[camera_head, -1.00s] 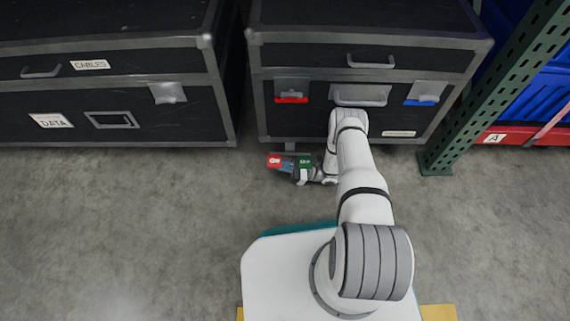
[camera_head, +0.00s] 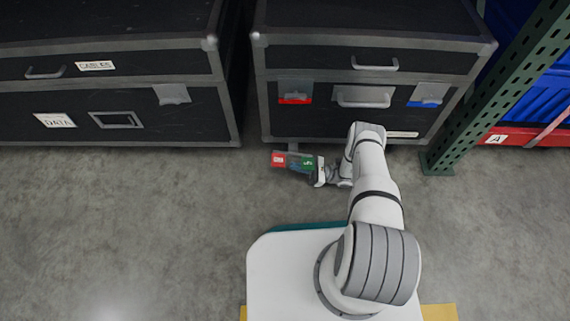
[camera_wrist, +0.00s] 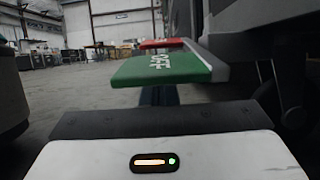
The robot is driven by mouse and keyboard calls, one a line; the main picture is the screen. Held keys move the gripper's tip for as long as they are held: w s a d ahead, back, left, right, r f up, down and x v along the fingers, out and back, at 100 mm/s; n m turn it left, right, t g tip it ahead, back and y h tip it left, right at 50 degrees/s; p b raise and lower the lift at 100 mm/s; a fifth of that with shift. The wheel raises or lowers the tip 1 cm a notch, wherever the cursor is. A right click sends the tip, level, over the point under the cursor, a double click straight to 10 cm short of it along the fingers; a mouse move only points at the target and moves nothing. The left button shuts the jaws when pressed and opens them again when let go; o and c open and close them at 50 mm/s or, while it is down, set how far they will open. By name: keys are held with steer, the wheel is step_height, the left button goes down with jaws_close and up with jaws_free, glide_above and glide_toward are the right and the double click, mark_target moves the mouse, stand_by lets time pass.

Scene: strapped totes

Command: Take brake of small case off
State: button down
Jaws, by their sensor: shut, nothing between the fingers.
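The small case (camera_head: 330,122) is the black, grey-edged case at right in the head view. Its brake pedal sticks out low at the front left, with a red half (camera_head: 279,159) and a green half (camera_head: 307,164). In the wrist view the green half (camera_wrist: 160,67) reads OFF and lies just ahead, with the red half (camera_wrist: 160,43) beyond it. My gripper (camera_head: 295,169) is low beside the pedal. Its shut, empty fingers (camera_wrist: 158,96) appear beneath the green half in the wrist view. I cannot tell whether they touch it.
A larger black case (camera_head: 150,100) stands to the left, with a narrow gap between. A green rack post (camera_head: 470,125) stands close on the right, with blue totes (camera_head: 545,90) behind it. The grey floor (camera_head: 130,220) is clear at left.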

steer(key=d, duration=0.2)
steer(key=d+b, duration=0.1)
steer(key=d, duration=0.5)
steer(key=shift+s+d+f, duration=0.1)
steer(key=shift+s+d, duration=0.05)
steer(key=shift+s, duration=0.2)
steer(key=shift+s+d, duration=0.1)
steer(key=shift+d, duration=0.3)
steer(key=shift+s, duration=0.1)
